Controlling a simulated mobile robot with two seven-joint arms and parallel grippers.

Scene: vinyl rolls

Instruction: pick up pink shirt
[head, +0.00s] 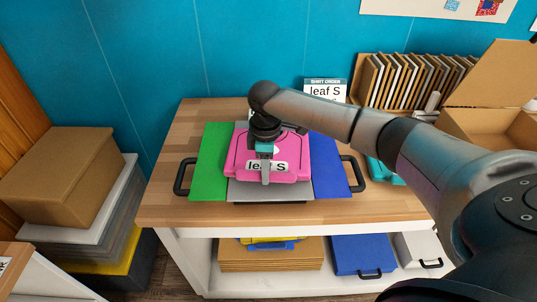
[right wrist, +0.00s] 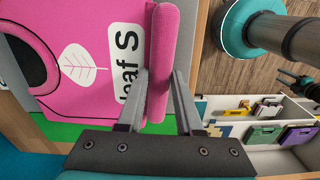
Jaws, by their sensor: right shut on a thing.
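The pink shirt (head: 236,170) lies folded on a board with green, grey and blue panels on the wooden table. It bears a white "leaf S" label, and in the right wrist view the pink shirt (right wrist: 75,25) also shows a white leaf mark. My right gripper (head: 265,178) reaches over it from the right, above its front edge. In the right wrist view my right gripper (right wrist: 161,85) has a finger on each side of the shirt's folded pink edge and is shut on it. The gripper hides part of the shirt.
The board's green panel (head: 207,165) and blue panel (head: 328,165) have black handles. A "leaf S" order card (head: 324,89) stands behind. A row of brown and white sleeves (head: 410,80) and an open cardboard box (head: 475,125) are at right.

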